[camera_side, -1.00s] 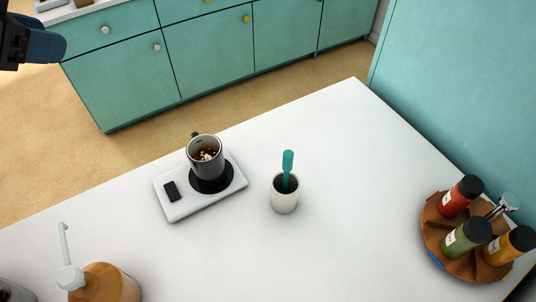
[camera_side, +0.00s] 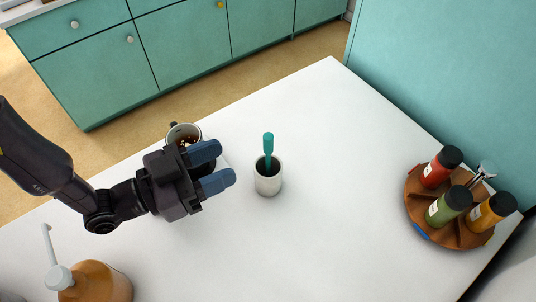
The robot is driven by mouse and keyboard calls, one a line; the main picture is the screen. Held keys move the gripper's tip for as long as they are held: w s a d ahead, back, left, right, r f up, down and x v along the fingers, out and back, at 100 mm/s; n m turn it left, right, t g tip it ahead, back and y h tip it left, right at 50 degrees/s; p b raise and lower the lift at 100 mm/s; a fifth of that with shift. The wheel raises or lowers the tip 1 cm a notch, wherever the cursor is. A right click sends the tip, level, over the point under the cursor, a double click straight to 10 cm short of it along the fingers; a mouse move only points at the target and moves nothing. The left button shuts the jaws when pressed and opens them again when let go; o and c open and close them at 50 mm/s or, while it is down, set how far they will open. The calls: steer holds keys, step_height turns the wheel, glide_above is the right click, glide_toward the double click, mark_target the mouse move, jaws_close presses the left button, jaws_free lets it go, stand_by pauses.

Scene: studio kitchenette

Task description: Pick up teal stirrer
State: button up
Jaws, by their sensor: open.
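The teal stirrer (camera_side: 268,147) stands nearly upright in a small white cup (camera_side: 268,182) on the white table. Its lower end is hidden inside the cup. My gripper (camera_side: 226,163) is to the left of the cup, with its two blue fingers apart and pointing right towards the stirrer. Nothing is between the fingers, and they appear clear of the cup and the stirrer.
A wooden carousel (camera_side: 421,210) with several jars stands at right. An amber pump bottle (camera_side: 100,284) is at lower left.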

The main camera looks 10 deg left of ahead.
mark_target(264, 145)
steer(key=x, duration=1.1)
steer(key=shift+w+f, duration=0.1)
steer(key=shift+f, duration=0.05)
steer(key=shift+a, duration=0.1)
jaws_close()
